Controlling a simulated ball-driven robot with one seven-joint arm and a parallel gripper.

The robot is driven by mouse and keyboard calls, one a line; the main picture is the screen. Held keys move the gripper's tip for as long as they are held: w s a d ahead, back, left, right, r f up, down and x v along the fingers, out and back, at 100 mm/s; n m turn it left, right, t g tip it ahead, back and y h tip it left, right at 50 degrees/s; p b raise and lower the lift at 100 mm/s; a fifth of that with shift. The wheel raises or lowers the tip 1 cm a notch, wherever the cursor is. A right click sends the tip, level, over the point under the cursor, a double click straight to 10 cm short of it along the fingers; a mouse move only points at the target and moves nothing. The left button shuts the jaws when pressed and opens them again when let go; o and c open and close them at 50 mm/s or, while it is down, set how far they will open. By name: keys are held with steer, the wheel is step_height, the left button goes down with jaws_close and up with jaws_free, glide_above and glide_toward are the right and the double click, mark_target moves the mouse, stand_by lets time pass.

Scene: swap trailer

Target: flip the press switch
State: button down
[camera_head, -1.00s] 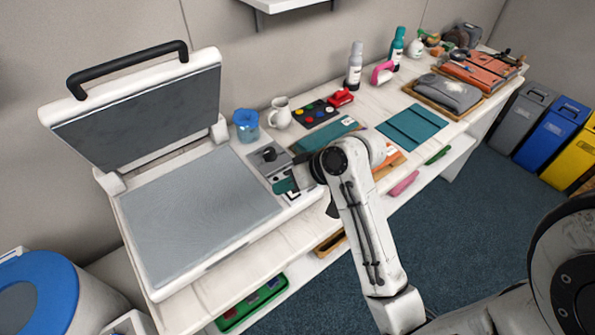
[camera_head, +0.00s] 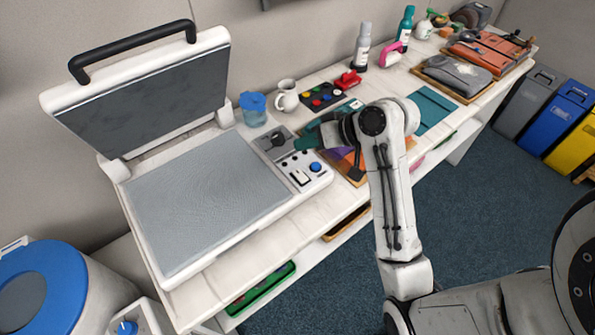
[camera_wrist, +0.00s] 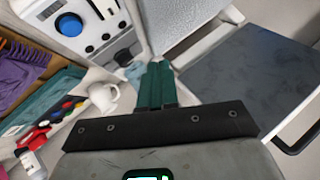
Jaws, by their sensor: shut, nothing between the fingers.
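The heat press stands open at the left in the head view, its grey lower plate (camera_head: 205,195) bare and its lid (camera_head: 150,95) raised. Its control panel (camera_head: 322,180) at the right front corner carries a white rocker switch in a black frame (camera_head: 299,178) and a blue round knob (camera_head: 315,167). In the wrist view the blue knob (camera_wrist: 68,24) is at upper left. My gripper (camera_head: 300,145) has green fingers, shut and empty, above the panel's back edge near a black knob (camera_head: 278,140). In the wrist view the fingers (camera_wrist: 158,72) lie together and touch nothing clearly.
A blue-topped cup (camera_head: 254,110), white mug (camera_head: 287,96) and paint palette (camera_head: 322,97) stand behind the panel. A red tool (camera_head: 348,80), bottles and folded cloths line the table to the right. Open floor (camera_head: 330,280) lies in front.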

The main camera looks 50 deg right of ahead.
steer(key=b, duration=0.6)
glide_above(302, 172)
steer(key=f, duration=0.6)
steer(key=shift+s, duration=0.35)
steer(key=shift+w+f+b, duration=0.2)
steer(key=shift+f+b, duration=0.25)
steer(key=shift+f, duration=0.5)
steer(key=shift+f, duration=0.4)
steer(key=shift+w+f, duration=0.1)
steer(key=shift+f, duration=0.25)
stand_by(0.7)
stand_by(0.4)
steer(key=shift+r+p, duration=0.8)
steer(key=shift+p, duration=0.15)
